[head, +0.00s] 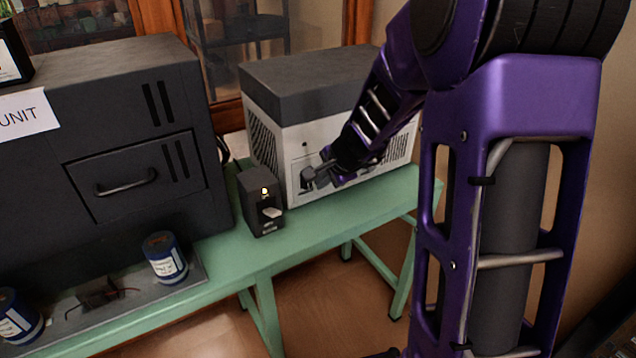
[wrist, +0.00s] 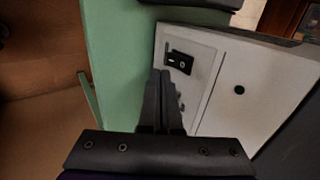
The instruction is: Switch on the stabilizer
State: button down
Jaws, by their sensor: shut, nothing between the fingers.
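A box with white sides and a dark grey top (head: 310,80) stands on the green table; no label naming it the stabilizer is readable. In the wrist view its white front panel (wrist: 225,85) carries a black rocker switch (wrist: 180,62) with white marks. The switch's on or off position is unclear. My gripper (head: 308,180) is at this front panel, which it partly hides in the head view. In the wrist view my gripper (wrist: 163,75) is shut and empty, its tips just below and left of the switch. Whether they touch the panel cannot be told.
A small black box (head: 260,200) with a lit yellow light and a pale lever stands left of my gripper. A large dark unit (head: 100,110) fills the left. Blue cans (head: 163,256) stand before it. Some green tabletop (head: 320,215) is bare in front of the white box.

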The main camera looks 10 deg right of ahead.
jog(key=p+v, duration=0.2)
jog(key=v, duration=0.7)
jog(key=shift+r, duration=0.2)
